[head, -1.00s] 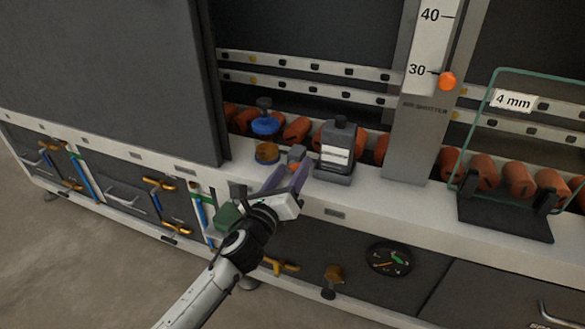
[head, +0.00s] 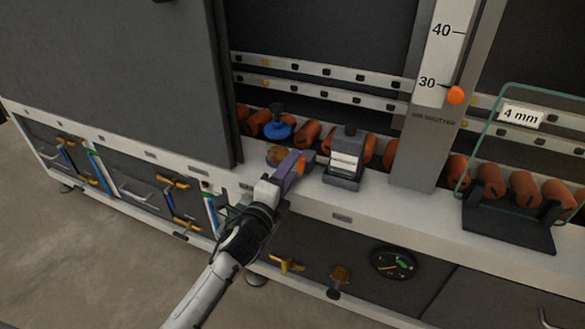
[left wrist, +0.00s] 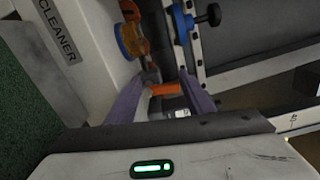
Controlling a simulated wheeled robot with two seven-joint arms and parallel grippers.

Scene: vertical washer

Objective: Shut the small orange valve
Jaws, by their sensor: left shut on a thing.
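The small orange valve (head: 300,165) is on the white ledge, left of the dark bottle. Its orange handle also shows in the left wrist view (left wrist: 166,88), between my purple fingers. My left gripper (head: 294,164) is shut on this handle, with its fingers tilted up and to the right over the ledge. The fingers hide much of the valve in the head view. My right gripper is in neither view.
A brown-orange knob (head: 277,155) and a blue valve (head: 278,128) stand just left of and behind my fingers. A glass guard (head: 508,90) stands farther right.

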